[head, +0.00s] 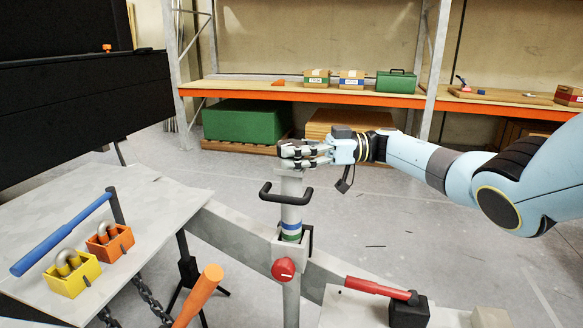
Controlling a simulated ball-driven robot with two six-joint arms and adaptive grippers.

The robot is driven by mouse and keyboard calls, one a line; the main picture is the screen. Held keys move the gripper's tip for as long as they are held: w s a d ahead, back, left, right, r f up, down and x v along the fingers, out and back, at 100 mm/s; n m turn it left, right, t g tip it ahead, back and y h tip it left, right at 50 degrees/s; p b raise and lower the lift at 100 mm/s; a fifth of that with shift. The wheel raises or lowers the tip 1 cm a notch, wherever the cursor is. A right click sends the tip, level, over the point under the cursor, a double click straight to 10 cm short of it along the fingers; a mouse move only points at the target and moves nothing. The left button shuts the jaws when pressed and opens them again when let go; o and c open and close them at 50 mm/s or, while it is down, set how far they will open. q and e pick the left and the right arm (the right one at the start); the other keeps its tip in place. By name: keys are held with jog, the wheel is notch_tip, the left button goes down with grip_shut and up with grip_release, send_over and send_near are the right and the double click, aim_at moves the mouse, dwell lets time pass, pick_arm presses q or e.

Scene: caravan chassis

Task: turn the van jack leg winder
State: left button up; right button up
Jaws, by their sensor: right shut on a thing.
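The jack leg (291,213) is a grey upright post with blue and green bands, standing in the middle of the head view. A black bent handle (286,199) sticks out on both sides of the post below its top. My right gripper (305,152) comes in from the right and is shut at the top of the post, on the winder. Its fingers hide most of the part they hold. A red round knob (283,268) sits on the clamp lower down the post. My left gripper is not in view.
A grey chassis beam (235,232) runs behind the post. At left, a plate (150,215) carries a blue-handled lever (62,235) and yellow (72,273) and orange (110,243) padlock blocks.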

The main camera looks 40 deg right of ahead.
jog(key=shift+g, duration=0.3)
jog(key=o, duration=1.2)
jog(key=shift+s+d, duration=0.1)
jog(key=shift+d, duration=0.1)
jog(key=v, duration=1.1)
jog(key=shift+s+d+f, duration=0.1)
jog(key=shift+d+f, duration=0.05)
jog(key=shift+d, duration=0.1)
